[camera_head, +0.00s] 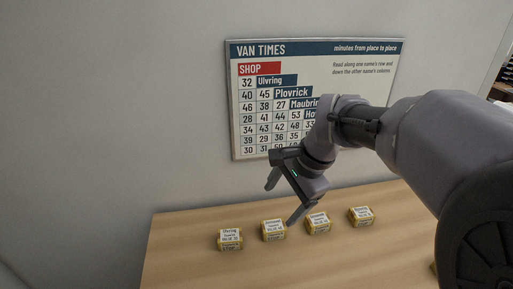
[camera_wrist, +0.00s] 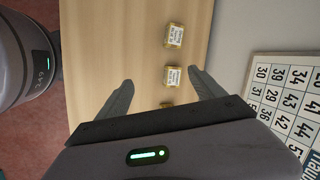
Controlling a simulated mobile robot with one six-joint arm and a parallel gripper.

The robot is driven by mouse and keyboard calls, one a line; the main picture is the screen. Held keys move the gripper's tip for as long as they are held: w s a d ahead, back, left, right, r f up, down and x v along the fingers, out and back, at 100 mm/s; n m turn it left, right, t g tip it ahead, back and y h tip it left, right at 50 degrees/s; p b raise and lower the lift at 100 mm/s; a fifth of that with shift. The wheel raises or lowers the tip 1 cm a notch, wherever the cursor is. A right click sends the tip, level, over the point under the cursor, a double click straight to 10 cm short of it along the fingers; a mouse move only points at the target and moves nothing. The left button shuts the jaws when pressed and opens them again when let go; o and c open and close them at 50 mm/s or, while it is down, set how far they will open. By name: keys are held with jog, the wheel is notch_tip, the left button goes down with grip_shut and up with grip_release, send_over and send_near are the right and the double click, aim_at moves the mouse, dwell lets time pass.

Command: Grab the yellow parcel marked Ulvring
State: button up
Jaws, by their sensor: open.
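The yellow parcel marked Ulvring (camera_head: 230,239) is the leftmost in a row of small yellow parcels on the counter in the head view. It has a white label on top and stands apart from its neighbour. My gripper (camera_head: 280,204) is open and empty, above and behind the row, to the right of the Ulvring parcel. In the wrist view the open jaws (camera_wrist: 160,76) show with two parcels beyond them, an upper one (camera_wrist: 174,35) and a lower one (camera_wrist: 172,76). A third is partly hidden by the gripper body. Their labels are too small to read there.
Similar yellow parcels (camera_head: 273,230), (camera_head: 318,223) and (camera_head: 361,216) continue the row to the right, with gaps between. The wooden counter (camera_head: 180,262) is clear at its left end. A van times board (camera_head: 242,150) hangs on the wall behind. My arm hides the counter's right part.

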jog(key=w+a+f+m+g+p, duration=0.25)
jog(key=w+a+f, duration=0.2)
jog(key=w, duration=0.25)
jog(key=m, duration=0.2)
send_near(230, 234)
jog(key=shift+m+g+y, duration=0.25)
jog(key=shift+y, duration=0.15)
notch_tip(230, 234, down, 5)
jog(key=b, duration=0.2)
jog(key=shift+w+a+f+b, duration=0.1)
jog(key=shift+f+b, duration=0.1)
jog(key=shift+b, duration=0.1)
jog(key=b+x, duration=0.1)
jog(key=x, duration=0.2)
jog(key=a+b+x, duration=0.1)
jog(key=x, duration=0.1)
jog(key=shift+s+f, duration=0.15)
jog(key=shift+s, duration=0.05)
jog(key=shift+c, duration=0.2)
jog(key=c, duration=1.6)
jog(key=shift+o, duration=0.2)
jog(key=shift+r, duration=0.25)
